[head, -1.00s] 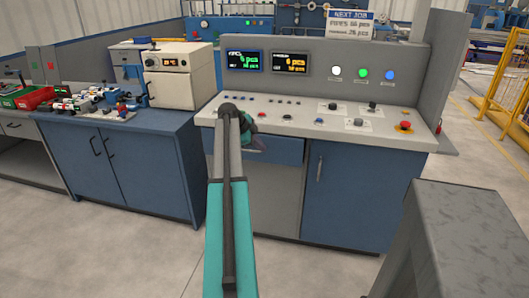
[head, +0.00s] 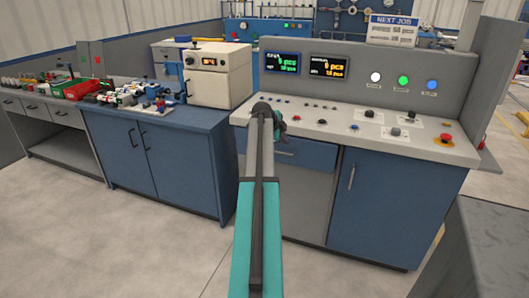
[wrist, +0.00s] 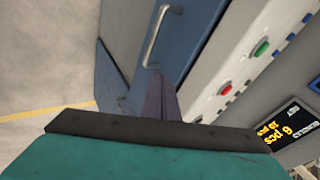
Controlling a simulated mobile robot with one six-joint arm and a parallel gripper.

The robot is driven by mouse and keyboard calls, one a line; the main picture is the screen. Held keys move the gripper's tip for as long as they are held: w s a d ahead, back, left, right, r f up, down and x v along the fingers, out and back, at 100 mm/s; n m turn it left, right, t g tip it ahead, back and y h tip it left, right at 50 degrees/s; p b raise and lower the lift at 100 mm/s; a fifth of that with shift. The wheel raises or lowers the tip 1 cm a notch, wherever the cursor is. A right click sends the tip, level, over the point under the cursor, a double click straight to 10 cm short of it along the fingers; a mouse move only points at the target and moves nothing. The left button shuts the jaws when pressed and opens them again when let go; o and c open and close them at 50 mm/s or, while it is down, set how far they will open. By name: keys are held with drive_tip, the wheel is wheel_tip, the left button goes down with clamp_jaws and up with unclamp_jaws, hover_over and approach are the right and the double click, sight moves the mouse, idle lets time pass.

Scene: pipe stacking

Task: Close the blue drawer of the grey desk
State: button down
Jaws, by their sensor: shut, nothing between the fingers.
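The grey desk (head: 401,138) has a blue drawer (head: 318,155) under the left part of its control panel. The drawer front looks about flush with the desk; I cannot tell whether a small gap is left. Its metal handle also shows in the wrist view (wrist: 153,38). My arm hides the drawer's left part in the head view. My gripper (wrist: 159,92) is shut and empty, its purple fingers pointing at the blue front just below the handle in the picture. Whether they touch it is unclear. In the head view the fingers are mostly hidden behind my arm.
A blue cabinet door (head: 375,210) is under the desk's right side. A blue workbench (head: 170,165) with an oven (head: 218,75) and small parts stands to the left. A grey block (head: 490,245) is at the lower right. Bare floor lies in front.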

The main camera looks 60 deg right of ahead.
drive_tip(key=w+r+m+t+h+b, duration=0.2)
drive_tip(key=w+r+m+t+h, duration=0.65)
drive_tip(key=w, duration=0.65)
drive_tip(key=s+a+f+m+g+h+b, duration=0.3)
drive_tip(key=s+a+f+m+g, duration=0.3)
drive_tip(key=m, duration=0.4)
drive_tip(key=w+a+f+b, duration=0.1)
drive_tip(key=a+f, duration=0.1)
drive_tip(key=f, duration=0.5)
drive_tip(key=w+a+f+m+y+b, duration=0.1)
drive_tip(key=w+a+f, duration=0.1)
drive_tip(key=f, duration=0.4)
drive_tip(key=shift+a+f+b, duration=0.35)
drive_tip(key=shift+d+t+y, duration=0.2)
drive_tip(key=shift+t+y, duration=0.05)
